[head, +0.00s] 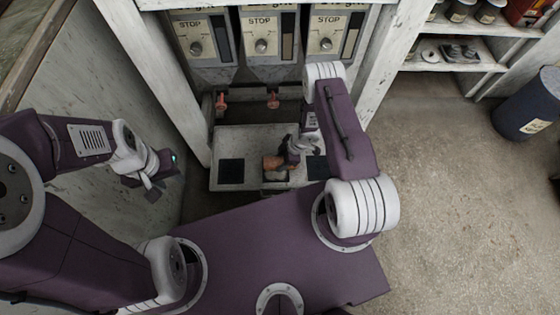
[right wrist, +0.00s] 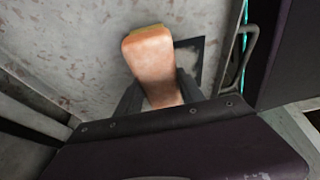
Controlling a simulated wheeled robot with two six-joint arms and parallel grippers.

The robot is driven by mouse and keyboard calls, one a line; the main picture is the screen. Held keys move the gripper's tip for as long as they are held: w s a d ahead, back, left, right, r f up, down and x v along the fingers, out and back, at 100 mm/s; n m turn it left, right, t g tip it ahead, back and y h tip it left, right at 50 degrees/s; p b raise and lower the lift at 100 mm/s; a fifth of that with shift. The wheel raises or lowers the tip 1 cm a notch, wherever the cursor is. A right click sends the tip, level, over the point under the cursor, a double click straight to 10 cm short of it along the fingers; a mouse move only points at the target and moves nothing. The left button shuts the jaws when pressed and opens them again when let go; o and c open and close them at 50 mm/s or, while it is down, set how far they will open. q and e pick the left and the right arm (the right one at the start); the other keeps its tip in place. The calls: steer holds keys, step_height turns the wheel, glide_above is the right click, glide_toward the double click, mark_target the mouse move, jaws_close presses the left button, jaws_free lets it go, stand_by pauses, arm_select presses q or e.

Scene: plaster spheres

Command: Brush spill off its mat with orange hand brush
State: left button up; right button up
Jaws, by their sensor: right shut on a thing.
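My right gripper (head: 287,151) is shut on the orange hand brush (head: 272,163), over the middle of a pale worktop. The brush also fills the middle of the right wrist view (right wrist: 152,62), held between the dark fingers. Just below the brush in the head view is a pale grey patch with a dark edge (head: 276,185), partly hidden; I cannot tell whether it is the spill on its mat. A dark-edged square (right wrist: 206,48) shows behind the brush in the right wrist view. My left gripper (head: 158,183) hangs empty left of the worktop; its opening is unclear.
The worktop (head: 250,138) also bears a dark square at its left (head: 231,172) and another at its right (head: 317,167), partly behind my right arm. Panels marked STOP (head: 262,45) and orange-red knobs (head: 221,101) are behind. A blue barrel (head: 528,105) stands right on open floor.

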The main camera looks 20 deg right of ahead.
steer(key=shift+s+d, duration=0.25)
steer(key=shift+d, duration=0.7)
steer(key=shift+f, duration=0.1)
steer(key=shift+w+a, duration=0.15)
steer(key=shift+a, duration=0.4)
steer(key=shift+w+a, duration=0.15)
steer(key=shift+a, duration=0.35)
steer(key=shift+w+a, duration=0.15)
steer(key=shift+a, duration=0.4)
steer(key=shift+w+a, duration=0.15)
steer(key=shift+a, duration=0.4)
